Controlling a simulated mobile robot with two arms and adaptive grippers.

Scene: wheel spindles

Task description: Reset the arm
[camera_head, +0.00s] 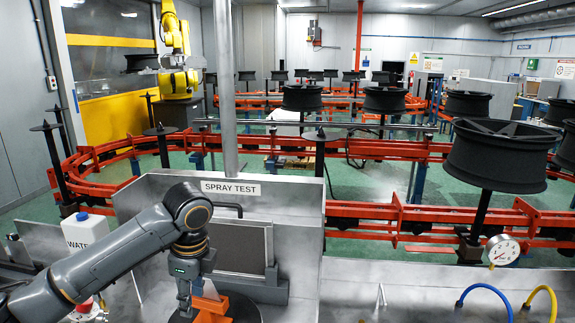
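My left arm comes in from the lower left, dark grey with orange rings, and bends down in front of the spray test booth. My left gripper (190,312) points down at the bottom edge, beside an orange part (212,308) and over or next to a dark round disc (243,310). The fingertips are small and partly cut off, so I cannot tell whether they are open or hold the orange part. My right arm and gripper are not in view.
The metal booth wall with a "SPRAY TEST" sign (231,188) stands just behind the arm. A white water container (88,236) is at left. A gauge (503,250) and blue and yellow hoses are at lower right. Beyond, black wheels (500,152) stand on spindles along a red conveyor (400,214).

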